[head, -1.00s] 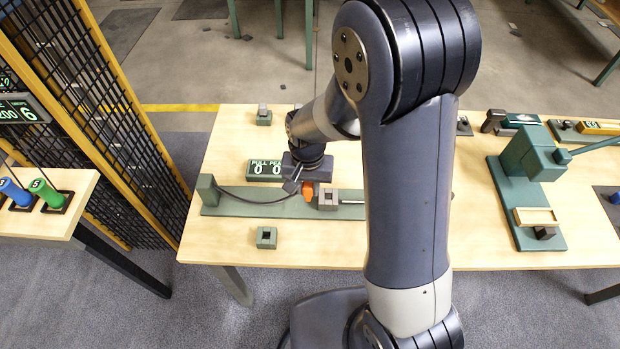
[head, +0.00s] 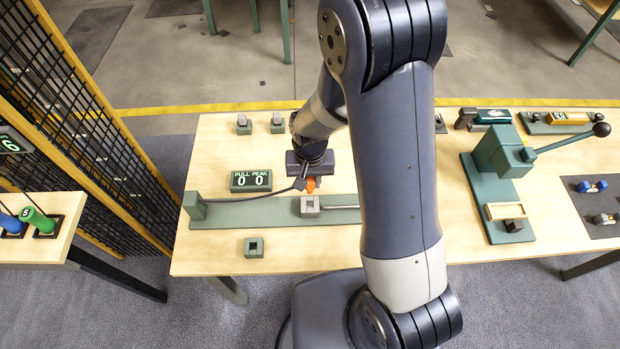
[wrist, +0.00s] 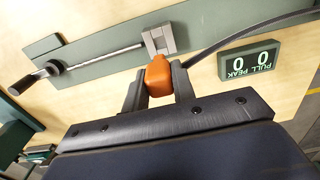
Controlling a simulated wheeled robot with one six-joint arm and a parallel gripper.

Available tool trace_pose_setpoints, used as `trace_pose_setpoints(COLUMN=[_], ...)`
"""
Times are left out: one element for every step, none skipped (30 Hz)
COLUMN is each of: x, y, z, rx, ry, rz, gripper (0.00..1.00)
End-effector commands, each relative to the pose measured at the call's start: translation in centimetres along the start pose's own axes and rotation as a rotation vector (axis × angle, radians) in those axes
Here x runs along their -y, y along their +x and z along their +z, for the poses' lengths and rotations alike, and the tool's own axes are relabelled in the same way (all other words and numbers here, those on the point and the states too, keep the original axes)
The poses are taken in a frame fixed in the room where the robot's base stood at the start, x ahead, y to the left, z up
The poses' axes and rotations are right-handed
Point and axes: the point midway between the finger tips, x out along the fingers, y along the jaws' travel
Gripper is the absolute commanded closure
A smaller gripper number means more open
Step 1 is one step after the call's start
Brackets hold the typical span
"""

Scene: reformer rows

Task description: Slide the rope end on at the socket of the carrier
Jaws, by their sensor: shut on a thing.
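The orange rope end (wrist: 158,72) is held between the two fingers of my gripper (wrist: 158,82). In the head view the rope end (head: 311,186) shows just below my gripper (head: 310,172). The dark rope (head: 250,197) runs from the green post (head: 194,205) at the left up to my gripper. The grey carrier (head: 310,207) sits on the green rail, just in front of the rope end. In the wrist view the carrier (wrist: 160,40) is a notched grey block beyond the rope end. I cannot tell whether they touch. The socket's inside is not clear.
A PULL/PEAK display (head: 251,181) stands behind the rail, close to my gripper. A screw rod with a crank (wrist: 38,76) leads off the carrier. A small green block (head: 253,247) stands in front. A green lever press (head: 500,160) is at the right.

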Motion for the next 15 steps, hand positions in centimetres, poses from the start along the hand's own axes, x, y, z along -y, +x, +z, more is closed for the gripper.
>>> trace_pose_setpoints(x=[0.0, 0.0, 0.0, 0.0, 0.0, 0.0, 0.0, 0.0, 0.0, 0.0, 0.0, 0.0, 0.0, 0.0, 0.0], y=[0.1, 0.1, 0.1, 0.2, 0.4, 0.7, 0.9, 1.2, 1.5, 1.8, 2.1, 2.5, 2.8, 3.1, 3.5], z=[0.0, 0.0, 0.0, 0.0, 0.0, 0.0, 0.0, 0.0, 0.0, 0.0, 0.0, 0.0, 0.0, 0.0, 0.0], rx=[-0.001, -0.001, -0.002, -0.002, -0.001, -0.001, -0.001, -0.001, 0.000, 0.000, 0.000, 0.000, 0.000, 0.000, 0.000], ry=[0.000, 0.000, 0.000, 0.000, 0.000, 0.000, 0.000, 0.000, 0.000, 0.000, 0.000, 0.000, 0.000, 0.000, 0.000], rz=[0.000, -0.001, -0.001, -0.001, 0.000, 0.000, 0.000, 0.000, 0.000, 0.000, 0.000, 0.000, 0.000, 0.000, 0.000], gripper=[0.97, 0.97, 0.97, 0.97, 0.97, 0.97, 0.97, 0.97, 0.97, 0.97, 0.97, 0.97, 0.97, 0.97, 0.97])
